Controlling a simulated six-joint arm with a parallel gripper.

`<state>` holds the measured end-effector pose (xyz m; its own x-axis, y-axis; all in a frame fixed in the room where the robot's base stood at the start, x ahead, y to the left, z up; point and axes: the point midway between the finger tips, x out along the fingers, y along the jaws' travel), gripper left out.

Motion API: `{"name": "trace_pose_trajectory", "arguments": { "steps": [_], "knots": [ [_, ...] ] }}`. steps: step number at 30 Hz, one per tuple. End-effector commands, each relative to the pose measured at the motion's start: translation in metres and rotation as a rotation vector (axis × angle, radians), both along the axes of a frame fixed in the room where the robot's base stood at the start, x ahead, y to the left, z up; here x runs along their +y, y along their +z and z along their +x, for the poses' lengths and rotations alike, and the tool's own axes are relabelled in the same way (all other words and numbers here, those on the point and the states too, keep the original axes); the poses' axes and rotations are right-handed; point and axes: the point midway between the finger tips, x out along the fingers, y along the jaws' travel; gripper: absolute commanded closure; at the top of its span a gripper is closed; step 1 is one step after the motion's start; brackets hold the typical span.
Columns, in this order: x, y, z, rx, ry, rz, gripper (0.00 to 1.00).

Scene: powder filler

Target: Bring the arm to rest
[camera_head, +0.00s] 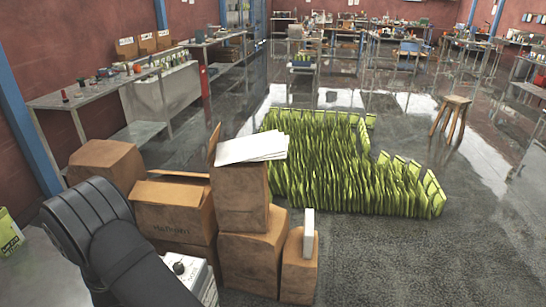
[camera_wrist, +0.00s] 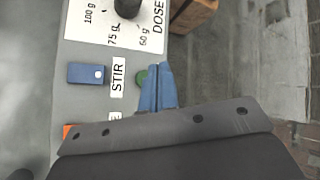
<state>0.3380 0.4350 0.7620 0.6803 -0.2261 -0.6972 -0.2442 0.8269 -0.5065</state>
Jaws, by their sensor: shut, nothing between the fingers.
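My gripper (camera_wrist: 158,88) shows in the wrist view with its two blue fingers together and nothing between them. It is over the right side of a grey control panel (camera_wrist: 75,118). The panel has a blue switch (camera_wrist: 87,73) beside a STIR label, a black dose knob (camera_wrist: 127,8) and a green round button (camera_wrist: 141,77) partly hidden behind the fingers. An orange part (camera_wrist: 70,131) shows at the panel's lower left. In the head view my black arm reaches in at the lower left, in front of the white machine (camera_head: 190,272); the gripper is hidden there.
Cardboard boxes (camera_head: 252,258) stand close to the right of my arm, one topped with white sheets (camera_head: 252,148). Many green pouches (camera_head: 340,170) cover the floor beyond. A workbench (camera_head: 110,85) runs along the left wall. Floor at the lower right is clear.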

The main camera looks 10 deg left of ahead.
Motion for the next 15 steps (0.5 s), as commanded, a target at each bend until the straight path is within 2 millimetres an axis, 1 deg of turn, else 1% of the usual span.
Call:
{"name": "trace_pose_trajectory", "arguments": {
  "steps": [3,9,12,15],
  "knots": [
    [0.001,0.018,0.000,-0.002,0.001,0.003,1.00],
    [0.001,0.045,0.000,-0.002,0.000,0.003,1.00],
    [0.000,0.053,0.000,-0.001,0.000,0.001,1.00],
    [0.000,0.057,0.000,0.000,0.000,0.000,1.00]
  ]
}}
